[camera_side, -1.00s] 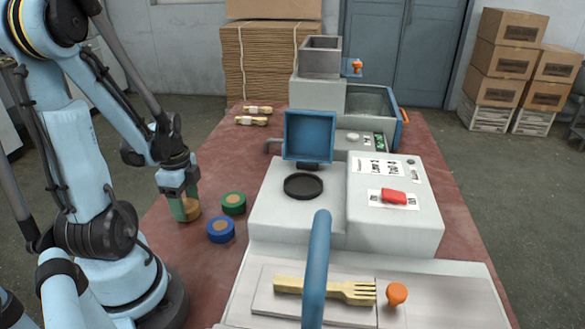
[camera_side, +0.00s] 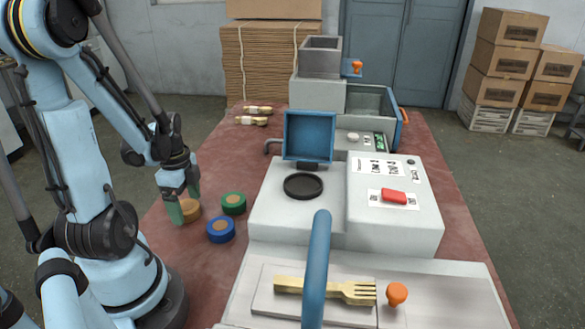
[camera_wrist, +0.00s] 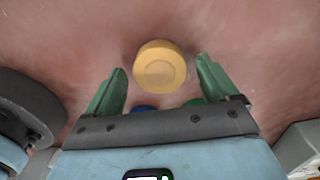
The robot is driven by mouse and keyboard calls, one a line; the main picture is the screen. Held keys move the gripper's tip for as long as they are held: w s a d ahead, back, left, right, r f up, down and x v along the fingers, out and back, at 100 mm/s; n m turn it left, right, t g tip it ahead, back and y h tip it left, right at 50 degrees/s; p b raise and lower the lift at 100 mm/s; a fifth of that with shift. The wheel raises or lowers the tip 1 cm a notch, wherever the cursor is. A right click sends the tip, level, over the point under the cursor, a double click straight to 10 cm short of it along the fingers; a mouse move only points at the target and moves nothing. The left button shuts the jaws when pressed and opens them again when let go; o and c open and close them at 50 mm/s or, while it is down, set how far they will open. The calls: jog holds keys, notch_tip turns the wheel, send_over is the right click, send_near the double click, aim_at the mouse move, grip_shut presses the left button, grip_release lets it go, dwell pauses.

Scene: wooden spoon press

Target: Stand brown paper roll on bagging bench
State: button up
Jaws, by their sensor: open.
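The brown paper roll (camera_side: 191,208), a short tan roll, stands on end on the reddish bench top (camera_side: 178,262) at the left. My gripper (camera_side: 185,207) is low over it with its green fingers spread apart, one on each side. In the wrist view, the roll (camera_wrist: 160,67) sits between the open fingertips (camera_wrist: 161,66), with a gap to each finger. Part of the roll is hidden behind a finger in the side view.
A green roll (camera_side: 233,203) and a blue roll (camera_side: 221,229) stand close to the right of the tan roll. The grey press machine (camera_side: 270,213) is farther right. Wooden utensils (camera_side: 252,121) lie at the back left.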

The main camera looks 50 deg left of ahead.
aim_at(187, 206)
jog(key=shift+r, duration=5.95)
jog(key=w+d+n+t, duration=0.2)
jog(key=w+d, duration=0.2)
jog(key=d, duration=0.2)
jog(key=w+d+n+t, duration=0.2)
jog(key=w+d+n, duration=0.1)
jog(key=d, duration=0.3)
jog(key=w+d+n+t, duration=0.2)
jog(key=w+d+n, duration=0.1)
jog(key=w+d, duration=0.2)
jog(key=shift+w+d+r+t, duration=0.15)
jog(key=shift+w+d+t, duration=0.05)
jog(key=shift+d, duration=0.35)
jog(key=shift+w+d+r+t, duration=0.15)
jog(key=shift+w+d+t, duration=0.05)
jog(key=shift+d, duration=0.35)
jog(key=shift+w+d+r+n, duration=0.1)
jog(key=shift+w+d+n, duration=0.05)
jog(key=shift+d+n, duration=0.4)
